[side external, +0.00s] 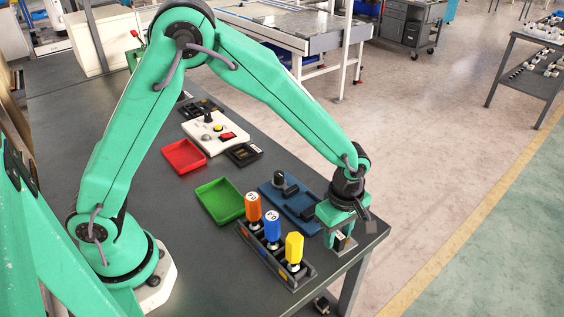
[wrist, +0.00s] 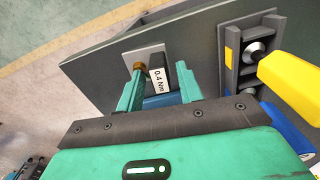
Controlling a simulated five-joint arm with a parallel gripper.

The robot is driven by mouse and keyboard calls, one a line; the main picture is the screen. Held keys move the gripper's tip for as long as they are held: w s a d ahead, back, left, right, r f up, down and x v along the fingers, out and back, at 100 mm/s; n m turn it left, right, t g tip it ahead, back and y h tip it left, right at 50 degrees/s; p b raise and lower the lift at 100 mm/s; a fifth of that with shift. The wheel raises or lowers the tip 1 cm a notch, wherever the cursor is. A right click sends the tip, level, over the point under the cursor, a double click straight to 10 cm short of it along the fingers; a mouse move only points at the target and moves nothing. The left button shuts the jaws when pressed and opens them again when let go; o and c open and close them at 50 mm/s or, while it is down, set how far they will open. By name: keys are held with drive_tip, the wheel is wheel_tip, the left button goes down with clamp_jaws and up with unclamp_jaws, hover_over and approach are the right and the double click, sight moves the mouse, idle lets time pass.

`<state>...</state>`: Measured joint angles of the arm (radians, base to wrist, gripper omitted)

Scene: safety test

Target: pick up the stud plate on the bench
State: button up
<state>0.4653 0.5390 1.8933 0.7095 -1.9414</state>
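The stud plate (wrist: 131,54) is a small light-grey plate on the bench top, with a brass stud on it and a black block labelled "0.4 Nm". In the wrist view it lies just beyond my fingertips. My gripper (wrist: 160,80) is open, its two green fingers apart, with the labelled block showing between them and a gap on each side. In the side view my gripper (side external: 340,238) points down near the bench's right corner and hides most of the plate. I cannot tell whether the fingers touch anything.
A black rack (side external: 264,255) with orange, blue and yellow-handled drivers stands just left of my gripper. A green tray (side external: 220,201), a red tray (side external: 184,157) and a white control box (side external: 212,134) sit farther back. The bench edge is near.

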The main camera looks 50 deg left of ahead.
sight(338, 234)
clamp_jaws()
drive_tip(key=shift+r, duration=0.15)
drive_tip(key=shift+r, duration=3.15)
